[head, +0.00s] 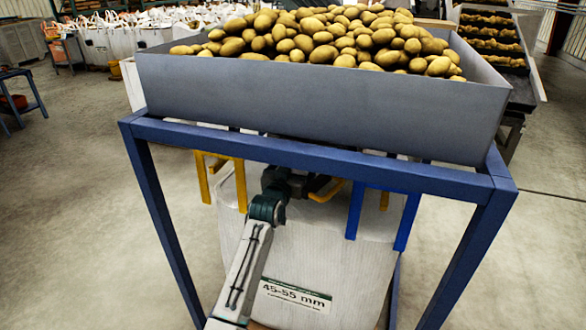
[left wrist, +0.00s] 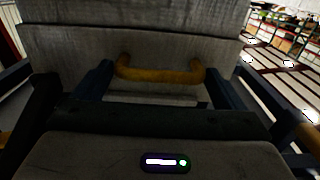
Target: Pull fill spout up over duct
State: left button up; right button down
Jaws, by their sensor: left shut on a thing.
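My left gripper (head: 303,184) reaches in under the blue frame, above the white bulk bag (head: 330,255), which carries a 45-55 mm label. In the left wrist view my left gripper (left wrist: 158,76) has its two dark fingers at the ends of a yellow handle (left wrist: 160,75), shut on it. The handle lies against pale, fabric-like material (left wrist: 75,50), which seems to be the fill spout. A piece of yellow also shows beside the gripper in the head view (head: 329,191). The duct cannot be made out clearly; the hopper and frame hide that area. My right gripper is not in view.
A grey hopper (head: 320,105) heaped with potatoes (head: 335,40) stands on a blue frame (head: 315,157), whose rail crosses just above my arm. Open floor lies left and right.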

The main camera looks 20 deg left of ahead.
pick_arm(q)
jog(key=shift+r, duration=0.45)
jog(key=o, duration=1.1)
jog(key=shift+d, duration=0.1)
jog(key=shift+c, duration=0.2)
jog(key=shift+f, duration=0.1)
jog(key=s, duration=1)
jog(key=shift+s+b, duration=0.3)
jog(key=shift+s, duration=0.1)
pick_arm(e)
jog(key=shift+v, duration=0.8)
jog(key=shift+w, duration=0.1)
